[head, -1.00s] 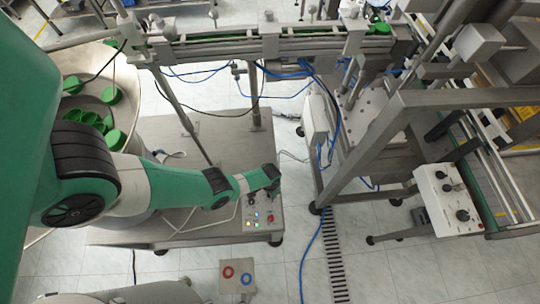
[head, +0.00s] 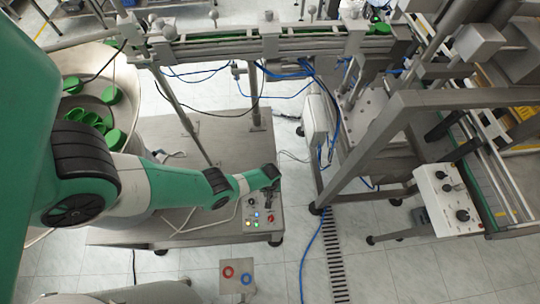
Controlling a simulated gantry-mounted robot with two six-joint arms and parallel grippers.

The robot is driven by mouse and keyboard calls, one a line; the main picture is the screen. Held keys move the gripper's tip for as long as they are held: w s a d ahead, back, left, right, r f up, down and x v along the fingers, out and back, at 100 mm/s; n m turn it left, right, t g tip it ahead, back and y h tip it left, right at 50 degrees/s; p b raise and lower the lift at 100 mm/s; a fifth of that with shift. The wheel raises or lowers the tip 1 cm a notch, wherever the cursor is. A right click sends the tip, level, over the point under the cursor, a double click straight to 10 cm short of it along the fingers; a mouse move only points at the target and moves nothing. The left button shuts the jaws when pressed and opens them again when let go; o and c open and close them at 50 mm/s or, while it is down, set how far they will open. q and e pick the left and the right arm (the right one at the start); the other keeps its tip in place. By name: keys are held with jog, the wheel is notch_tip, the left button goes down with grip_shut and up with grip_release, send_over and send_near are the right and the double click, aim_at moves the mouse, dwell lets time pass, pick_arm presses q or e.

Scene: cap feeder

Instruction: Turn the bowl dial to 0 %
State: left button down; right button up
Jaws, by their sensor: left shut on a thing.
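The feeder's control panel (head: 262,218) stands at the front right corner of the grey metal table, with dark knobs, lit buttons and a red knob on it. My left arm reaches in from the left, and its gripper (head: 274,187) is at the panel's upper edge, shut on a small part there. That part is mostly hidden by the gripper; it appears to be the bowl dial, but its setting cannot be read. The feeder bowl (head: 122,82) with several green caps (head: 110,94) is at the left, partly behind my arm. My right gripper is not in view.
A second control box (head: 448,200) with black knobs stands at the right beside a conveyor. A grey frame (head: 385,125) and blue hoses stand right of the table. A pedestal with a red and a blue ring (head: 237,276) is at the front. The tiled floor between is open.

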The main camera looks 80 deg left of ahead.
pick_arm(q)
jog(key=n, duration=0.3)
jog(key=shift+n, duration=0.3)
jog(key=shift+f+n, duration=0.1)
jog(key=shift+n, duration=1.9)
jog(key=c, duration=0.6)
grip_release()
notch_tip(320, 180, up, 12)
jog(key=p, duration=1.1)
jog(key=shift+p, duration=0.35)
